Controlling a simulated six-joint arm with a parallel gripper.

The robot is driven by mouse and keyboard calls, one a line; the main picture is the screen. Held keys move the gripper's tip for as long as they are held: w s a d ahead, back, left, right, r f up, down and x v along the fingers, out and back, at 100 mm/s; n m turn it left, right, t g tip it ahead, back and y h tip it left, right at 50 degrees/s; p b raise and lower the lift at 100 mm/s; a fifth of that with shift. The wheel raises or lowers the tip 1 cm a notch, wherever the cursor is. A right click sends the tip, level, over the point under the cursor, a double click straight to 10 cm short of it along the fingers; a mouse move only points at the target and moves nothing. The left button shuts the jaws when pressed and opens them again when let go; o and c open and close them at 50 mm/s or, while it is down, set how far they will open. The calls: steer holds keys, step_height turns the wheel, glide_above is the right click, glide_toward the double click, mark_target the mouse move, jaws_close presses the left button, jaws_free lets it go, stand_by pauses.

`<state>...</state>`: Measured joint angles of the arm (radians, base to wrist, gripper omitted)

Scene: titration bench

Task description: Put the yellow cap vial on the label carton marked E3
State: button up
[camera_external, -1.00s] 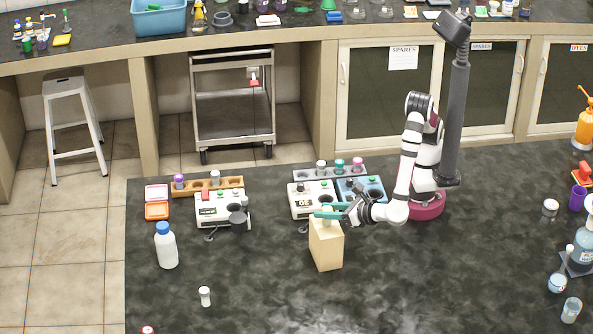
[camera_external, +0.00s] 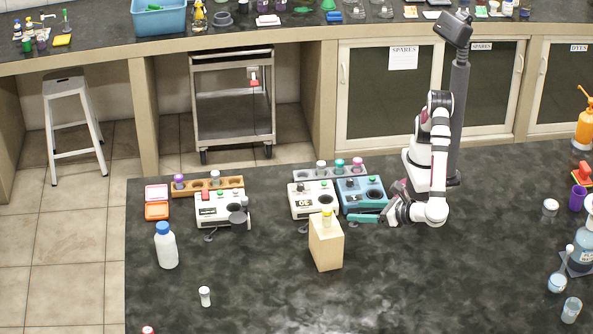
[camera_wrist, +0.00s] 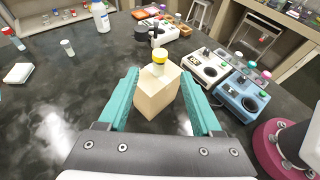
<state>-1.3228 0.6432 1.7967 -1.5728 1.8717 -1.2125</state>
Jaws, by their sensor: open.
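The yellow cap vial (camera_external: 327,217) stands upright on top of a plain cream carton (camera_external: 328,247). In the wrist view the vial (camera_wrist: 160,58) rests on the carton's top face (camera_wrist: 154,92), clear of the fingers. No E3 mark can be read on the carton's visible faces. My gripper (camera_external: 362,217) is open and empty, to the right of the carton. In the wrist view its two teal fingers (camera_wrist: 158,88) lie apart, with the carton showing between and beyond them.
White devices (camera_external: 314,200) and a blue device (camera_external: 362,194) stand behind the carton. An orange vial rack (camera_external: 200,188) and a grey rack (camera_external: 306,174) are farther back. A blue-capped bottle (camera_external: 167,248) stands at left. The bench front right of the carton is clear.

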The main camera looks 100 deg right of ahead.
steer(key=s+d+r+m+g, duration=0.1)
steer(key=d+m+g, duration=0.4)
steer(key=d+m, duration=0.3)
steer(key=s+d+r+m+g, duration=0.15)
steer(key=d+m+g, duration=0.4)
steer(key=d, duration=0.55)
steer(key=s+d+m+y, duration=0.3)
steer(key=s+m+y, duration=0.7)
steer(key=m, duration=1)
steer(key=shift+s+d+f+y, duration=0.25)
steer(key=shift+f+y, duration=0.05)
steer(key=shift+f, duration=0.1)
